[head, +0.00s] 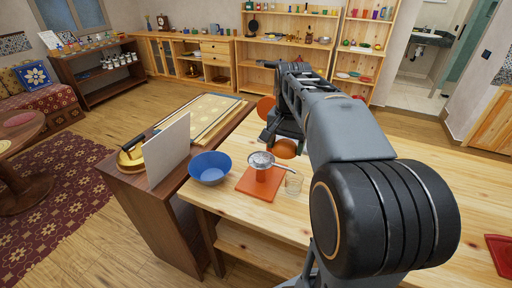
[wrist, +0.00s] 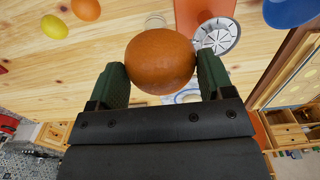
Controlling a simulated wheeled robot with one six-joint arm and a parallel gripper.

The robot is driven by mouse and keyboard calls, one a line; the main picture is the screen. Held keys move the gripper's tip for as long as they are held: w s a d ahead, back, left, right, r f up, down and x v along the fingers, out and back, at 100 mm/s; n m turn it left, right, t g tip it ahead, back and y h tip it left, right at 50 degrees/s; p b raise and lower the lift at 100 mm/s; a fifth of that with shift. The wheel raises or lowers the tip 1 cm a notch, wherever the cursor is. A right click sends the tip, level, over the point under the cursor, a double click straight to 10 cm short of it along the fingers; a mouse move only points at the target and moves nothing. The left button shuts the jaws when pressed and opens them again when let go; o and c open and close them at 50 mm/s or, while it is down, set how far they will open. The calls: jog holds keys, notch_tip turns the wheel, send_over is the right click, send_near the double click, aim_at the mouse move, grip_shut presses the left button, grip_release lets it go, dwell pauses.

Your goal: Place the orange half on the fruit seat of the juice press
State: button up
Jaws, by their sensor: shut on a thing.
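My gripper (wrist: 162,75) is shut on the orange half (wrist: 160,60); its rounded orange skin faces the wrist camera and its cut face is not seen. In the head view the held orange half (head: 285,149) shows below my gripper, partly hidden by the arm. The juice press (head: 257,185) stands on the wooden table with an orange-red base and a silver slotted fruit seat (head: 261,159) on top. The held half is above and to the right of the seat, apart from it. The seat (wrist: 218,36) also shows in the wrist view, beyond the right finger.
A blue bowl (head: 210,168) stands left of the press and a clear glass (head: 294,183) right of it. In the wrist view a yellow fruit (wrist: 54,27) and another orange fruit (wrist: 86,9) lie on the table. A pale upright board (head: 168,152) stands at the left.

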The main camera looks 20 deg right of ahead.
jog(key=w+f+p, duration=0.2)
jog(key=w+f, duration=0.1)
jog(key=w, duration=0.5)
send_over(261, 158)
jog(key=f, duration=0.5)
jog(key=shift+s+d+f+p, duration=0.1)
jog(key=shift+s+f+p, duration=0.1)
jog(key=shift+f+p, duration=0.2)
jog(key=shift+w+f, duration=0.25)
jog(key=shift+f, duration=1.6)
jog(key=shift+f, duration=0.1)
jog(key=o, duration=0.9)
jog(key=shift+o, duration=0.2)
